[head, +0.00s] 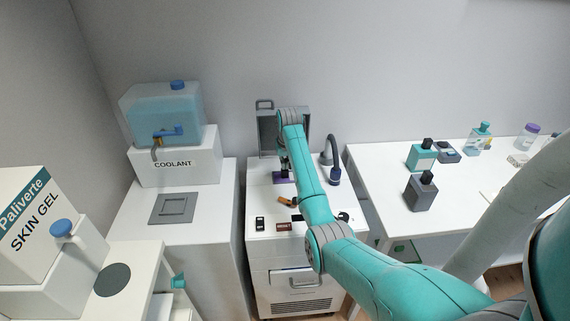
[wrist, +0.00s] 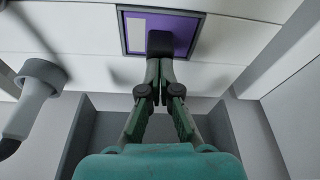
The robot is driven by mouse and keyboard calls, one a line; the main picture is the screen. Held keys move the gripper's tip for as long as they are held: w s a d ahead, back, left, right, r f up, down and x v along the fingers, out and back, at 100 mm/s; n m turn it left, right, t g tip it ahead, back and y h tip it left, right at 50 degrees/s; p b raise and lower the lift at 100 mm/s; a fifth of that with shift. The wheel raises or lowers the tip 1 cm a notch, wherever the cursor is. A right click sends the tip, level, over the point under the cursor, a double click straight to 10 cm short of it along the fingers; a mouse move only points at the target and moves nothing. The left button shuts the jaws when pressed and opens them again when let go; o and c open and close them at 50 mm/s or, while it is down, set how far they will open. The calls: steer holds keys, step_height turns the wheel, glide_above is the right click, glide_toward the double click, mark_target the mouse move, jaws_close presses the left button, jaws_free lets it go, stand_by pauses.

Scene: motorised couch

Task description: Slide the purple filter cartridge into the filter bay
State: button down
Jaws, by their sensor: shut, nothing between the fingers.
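The purple filter cartridge (wrist: 185,27) sits inside the grey frame of the filter bay (wrist: 124,38) in the wrist view, its purple face and a pale label patch showing. I cannot tell how deep it sits. A dark block (wrist: 160,43), apparently its handle, stands out from the face. My gripper (wrist: 160,62) is shut with its fingertips at this block, holding nothing; whether they touch it is unclear. In the head view a bit of the purple cartridge (head: 281,177) shows on the white cabinet top below my gripper (head: 283,168), which my arm partly hides.
A grey open box (head: 267,130) stands behind, at the wall. Small switches and an orange item (head: 285,201) lie in front on the white cabinet (head: 256,200). The coolant tank (head: 165,120) is left; bottles (head: 421,190) stand right.

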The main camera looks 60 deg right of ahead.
steer(key=shift+r, duration=0.15)
steer(key=shift+w+d+v, duration=0.1)
steer(key=shift+w+v, duration=0.05)
steer(key=shift+v, duration=0.6)
steer(key=shift+w+d+v, duration=0.1)
steer(key=shift+d+v, duration=0.05)
steer(key=shift+v, duration=0.6)
steer(key=shift+w+d+v, duration=0.1)
steer(key=shift+w+v, duration=0.05)
steer(key=shift+v, duration=0.65)
steer(key=shift+r, duration=0.1)
